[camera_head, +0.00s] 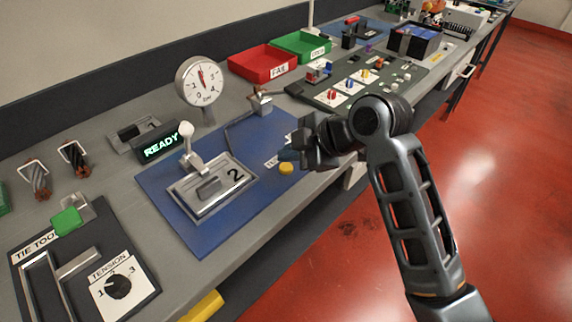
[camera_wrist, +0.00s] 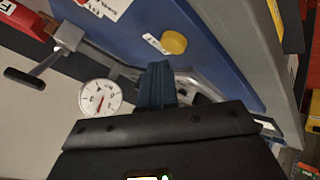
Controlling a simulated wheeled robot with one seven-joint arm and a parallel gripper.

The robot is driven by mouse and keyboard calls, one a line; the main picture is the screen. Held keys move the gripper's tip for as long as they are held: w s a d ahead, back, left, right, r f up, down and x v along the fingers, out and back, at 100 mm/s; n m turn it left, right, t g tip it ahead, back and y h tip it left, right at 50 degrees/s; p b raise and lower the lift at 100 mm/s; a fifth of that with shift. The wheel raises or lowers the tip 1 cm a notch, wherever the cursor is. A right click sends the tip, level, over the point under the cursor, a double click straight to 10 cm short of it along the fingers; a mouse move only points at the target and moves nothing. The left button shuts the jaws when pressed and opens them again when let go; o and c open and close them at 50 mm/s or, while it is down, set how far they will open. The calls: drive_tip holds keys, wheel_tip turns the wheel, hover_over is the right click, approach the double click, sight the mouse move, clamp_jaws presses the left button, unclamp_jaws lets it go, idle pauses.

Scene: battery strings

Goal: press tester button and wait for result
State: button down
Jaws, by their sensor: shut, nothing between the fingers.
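A round yellow button (camera_head: 286,168) sits on the blue mat (camera_head: 215,232) beside a white label that my gripper partly hides. It also shows in the wrist view (camera_wrist: 173,42), just beyond the fingertips. My gripper (camera_head: 290,154) is shut and empty, close above and beside the button. In the wrist view its shut fingers (camera_wrist: 158,72) point toward the button, with a gap in the picture. I cannot tell if they touch. A display (camera_head: 161,146) shows READY in green. A metal fixture (camera_head: 190,207) marked 2, with a white-knobbed lever (camera_head: 188,147), stands on the mat.
A round dial gauge (camera_head: 200,82) stands behind the mat. Red (camera_head: 262,63) and green (camera_head: 301,46) bins are at the back. A panel with colored knobs (camera_head: 345,88) lies to the right. A tie tool with a tension dial (camera_head: 119,287) is at the front left. Red floor is clear.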

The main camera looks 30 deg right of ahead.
sight(289, 169)
idle(0.3)
drive_tip(key=shift+f+b, duration=0.35)
drive_tip(key=shift+f, duration=0.05)
drive_tip(key=shift+f+b, duration=0.4)
drive_tip(key=shift+f, duration=0.15)
idle(0.7)
drive_tip(key=shift+r, duration=0.1)
drive_tip(key=shift+r+p, duration=0.75)
drive_tip(key=shift+r, duration=0.15)
wheel_tip(289, 169, up, 5)
drive_tip(key=p, duration=0.4)
drive_tip(key=shift+f, duration=0.1)
idle(0.8)
